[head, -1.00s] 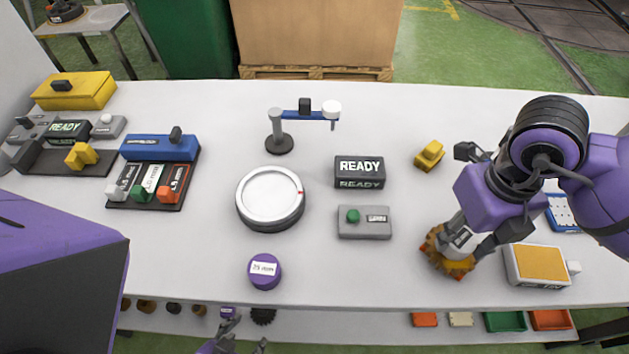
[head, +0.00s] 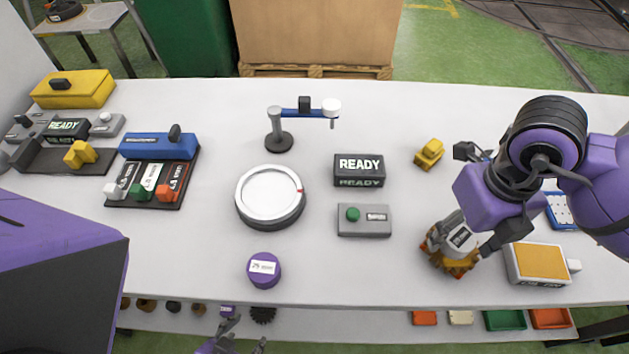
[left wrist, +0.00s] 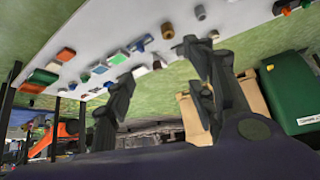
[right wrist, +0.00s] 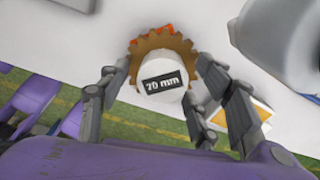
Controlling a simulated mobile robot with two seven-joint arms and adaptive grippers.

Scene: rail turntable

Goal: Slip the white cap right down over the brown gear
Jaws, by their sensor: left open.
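The brown gear (head: 440,262) lies near the table's front edge on the right, with orange-red bits at its rim. In the right wrist view the cap (right wrist: 163,75) looks centred within the toothed gear (right wrist: 160,42). I cannot tell how far down it sits. My right gripper (right wrist: 163,70) is open, with fingers either side of the cap and small gaps. Its fingers are partly hidden in the head view. My left gripper (head: 243,340) is open and empty, below the table's front edge.
A yellow-topped box (head: 540,264) stands close right of the gear. A grey box with a green button (head: 364,221) and a READY display (head: 359,170) are left of it. A yellow block (head: 429,154) lies behind. A round white-topped turntable (head: 270,194) stands mid-table.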

